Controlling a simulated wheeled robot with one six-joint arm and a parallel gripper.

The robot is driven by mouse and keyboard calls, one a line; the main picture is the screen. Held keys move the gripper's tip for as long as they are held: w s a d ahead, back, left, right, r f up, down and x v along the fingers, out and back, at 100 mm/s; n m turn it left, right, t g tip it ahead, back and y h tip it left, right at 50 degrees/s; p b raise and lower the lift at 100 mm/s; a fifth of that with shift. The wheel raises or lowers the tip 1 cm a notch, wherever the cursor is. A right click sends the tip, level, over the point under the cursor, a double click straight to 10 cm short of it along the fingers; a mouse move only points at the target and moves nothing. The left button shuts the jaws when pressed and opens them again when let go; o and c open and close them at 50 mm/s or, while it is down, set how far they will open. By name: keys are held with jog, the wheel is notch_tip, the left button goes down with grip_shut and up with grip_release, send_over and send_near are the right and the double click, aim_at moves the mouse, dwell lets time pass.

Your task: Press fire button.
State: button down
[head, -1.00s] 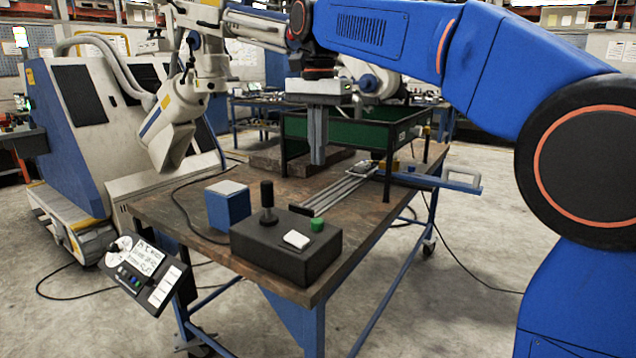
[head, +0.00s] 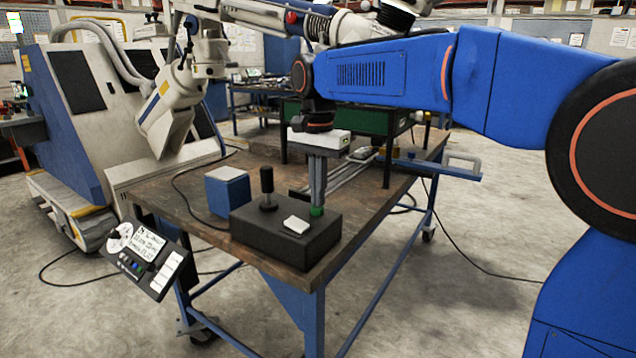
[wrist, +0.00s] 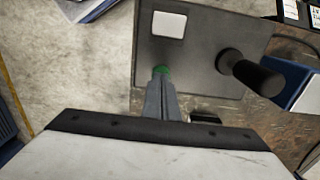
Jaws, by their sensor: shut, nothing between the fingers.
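The green button (head: 317,211) sits on top of a dark control box (head: 285,244) at the near corner of the table. The box also carries a black joystick (head: 267,186) and a white pad (head: 296,225). My gripper (head: 317,203) is shut and empty, pointing straight down with its fingertips at the green button. In the wrist view the fingertips (wrist: 162,82) overlap the button (wrist: 160,70), hiding part of it. They look to be touching it or just above; I cannot tell which.
A blue box (head: 228,191) stands left of the control box on the brown table (head: 170,195). A tilted panel (head: 147,262) hangs off the table's left edge. A green-sided frame (head: 365,122) and metal rails (head: 345,176) lie behind my gripper. A large white machine (head: 80,95) stands at the left.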

dwell(0.3)
jog(key=shift+s+f, duration=0.1)
jog(key=shift+f, duration=1.1)
jog(key=shift+r, duration=0.4)
notch_tip(320, 180, up, 14)
